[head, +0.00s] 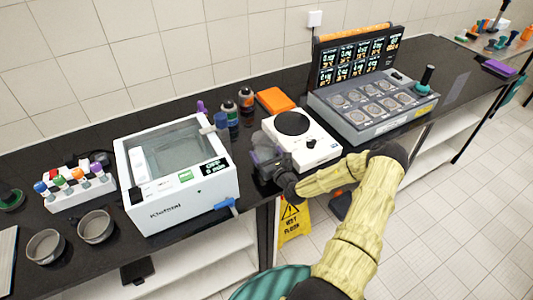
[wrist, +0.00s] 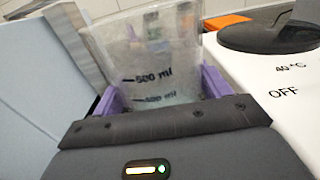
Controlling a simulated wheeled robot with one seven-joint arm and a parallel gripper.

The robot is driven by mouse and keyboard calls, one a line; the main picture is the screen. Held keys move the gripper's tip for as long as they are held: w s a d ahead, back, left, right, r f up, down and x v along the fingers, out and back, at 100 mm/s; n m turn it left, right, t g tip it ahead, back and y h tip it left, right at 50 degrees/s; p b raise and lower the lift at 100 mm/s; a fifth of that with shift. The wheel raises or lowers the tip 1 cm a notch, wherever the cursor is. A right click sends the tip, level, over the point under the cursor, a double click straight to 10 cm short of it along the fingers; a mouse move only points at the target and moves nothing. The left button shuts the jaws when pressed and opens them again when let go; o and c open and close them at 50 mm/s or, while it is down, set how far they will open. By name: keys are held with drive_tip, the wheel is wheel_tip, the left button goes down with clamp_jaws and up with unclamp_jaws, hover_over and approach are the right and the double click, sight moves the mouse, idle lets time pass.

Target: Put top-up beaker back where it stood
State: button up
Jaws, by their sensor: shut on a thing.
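The top-up beaker (wrist: 155,60) is clear, with dark volume marks, one reading 500 ml. It is upright or nearly so in the wrist view. My gripper (wrist: 158,98), with purple fingers, is shut around it. In the head view my gripper (head: 268,158) is between the white water bath (head: 180,195) and the white hotplate (head: 305,150), at the front of the black bench. The beaker is mostly hidden there by the gripper. I cannot tell whether its base touches the bench.
Bottles (head: 246,99) and an orange box (head: 275,100) stand behind the gripper. A grey multi-well unit with screens (head: 370,105) is to the right. Two sieve-like pans (head: 96,227) and a tube rack (head: 75,185) are at the left. A yellow wet-floor sign (head: 292,222) stands below the bench.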

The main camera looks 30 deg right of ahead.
drive_tip(key=shift+w+a+f, duration=0.15)
drive_tip(key=shift+a+f, duration=0.2)
drive_tip(key=shift+a, duration=0.1)
drive_tip(key=shift+d, duration=0.1)
drive_tip(key=o, duration=1.4)
drive_tip(key=shift+f, duration=0.15)
drive_tip(key=shift+d, duration=0.1)
drive_tip(key=s, duration=0.4)
drive_tip(key=s+b, duration=0.1)
drive_tip(key=s, duration=0.3)
drive_tip(key=s+b, duration=0.1)
drive_tip(key=s, duration=0.3)
drive_tip(key=shift+s+d+r, duration=0.1)
drive_tip(key=shift+d+r, duration=0.1)
drive_tip(key=shift+d, duration=0.05)
